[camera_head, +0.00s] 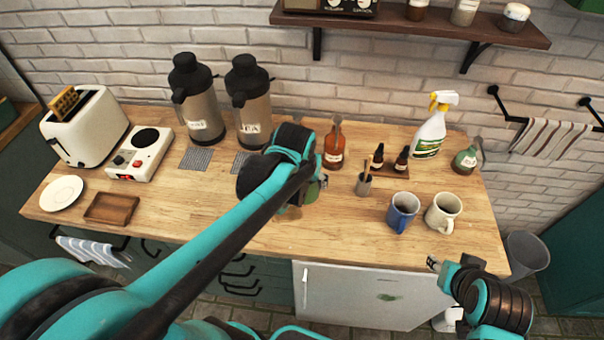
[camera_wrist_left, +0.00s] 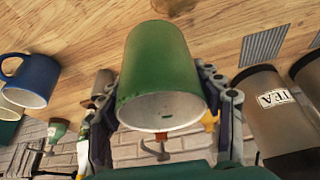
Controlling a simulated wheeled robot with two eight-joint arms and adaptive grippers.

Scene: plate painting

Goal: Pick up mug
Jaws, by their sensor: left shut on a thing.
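A green mug (camera_wrist_left: 158,65) fills the middle of the left wrist view, with its pale open mouth toward the camera. My left gripper (camera_wrist_left: 165,115) is shut on it, one finger along each side. In the head view my left arm mostly hides the green mug (camera_head: 311,191) and the left gripper. I cannot tell whether the mug touches the counter. A blue mug (camera_head: 402,212) and a cream mug (camera_head: 443,213) stand upright on the right of the counter. My right gripper (camera_head: 434,264) is in front of the counter's front edge, below these mugs; its opening is unclear.
The wooden counter (camera_head: 215,218) carries two flasks (camera_head: 203,115) (camera_head: 249,105), a toaster (camera_head: 88,127) and a hot plate (camera_head: 142,155). Behind the mugs stand an amber bottle (camera_head: 333,148), a small cup (camera_head: 363,185) and a spray bottle (camera_head: 430,130). A shelf (camera_head: 400,22) hangs above.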

